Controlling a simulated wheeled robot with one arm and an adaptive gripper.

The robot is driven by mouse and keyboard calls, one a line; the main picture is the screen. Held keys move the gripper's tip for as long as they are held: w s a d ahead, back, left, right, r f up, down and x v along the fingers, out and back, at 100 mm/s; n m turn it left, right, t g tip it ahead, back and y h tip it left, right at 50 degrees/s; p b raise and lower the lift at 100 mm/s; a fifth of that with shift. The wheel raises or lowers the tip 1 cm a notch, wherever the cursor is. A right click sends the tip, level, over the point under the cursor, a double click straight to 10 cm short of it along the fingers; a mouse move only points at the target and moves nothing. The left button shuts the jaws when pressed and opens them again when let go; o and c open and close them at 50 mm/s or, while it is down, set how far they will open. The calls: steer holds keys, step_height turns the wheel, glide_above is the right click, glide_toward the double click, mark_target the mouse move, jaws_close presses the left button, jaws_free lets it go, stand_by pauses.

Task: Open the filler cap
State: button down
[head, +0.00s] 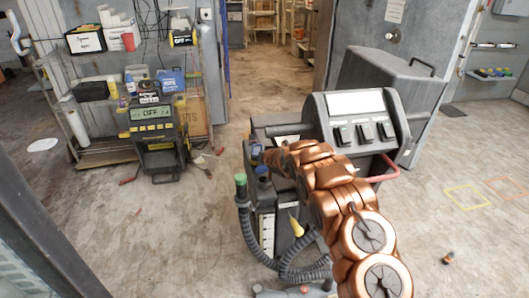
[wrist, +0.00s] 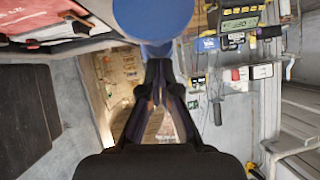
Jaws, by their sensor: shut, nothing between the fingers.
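The filler cap appears to be the round blue disc (wrist: 152,16) at the top of the wrist view, cut off by the frame edge. A smaller blue part shows just below it. My gripper (wrist: 158,66) is shut and empty, its dark fingertips close together just below the blue parts. Whether they touch cannot be told. In the head view my gripper (head: 260,156) is at the left side of the dark floor machine (head: 359,108), small and partly hidden by my copper arm. A blue knob or cap (head: 262,172) shows just below it.
A green-topped hose end (head: 240,179) and dark corrugated hoses (head: 246,222) are beside the machine's front. A red handle (head: 383,169) is at its right. A charger reading OFF (head: 152,113) and a loaded shelf stand left.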

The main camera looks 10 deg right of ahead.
steer(key=shift+w+r+p, duration=0.1)
steer(key=shift+r+p, duration=0.05)
steer(key=shift+p, duration=0.2)
steer(key=shift+w+a+r+p, duration=0.15)
steer(key=shift+w+p, duration=0.15)
steer(key=shift+p, duration=0.55)
steer(key=shift+w+f+p, duration=0.2)
steer(key=shift+w+p, duration=0.1)
steer(key=shift+p, duration=0.4)
steer(key=shift+w+p, duration=0.5)
steer(key=shift+p, duration=0.25)
steer(key=shift+w+f, duration=0.25)
steer(key=shift+f, duration=0.1)
steer(key=shift+r+p, duration=0.1)
steer(key=shift+p, duration=0.2)
steer(key=shift+r+p, duration=0.75)
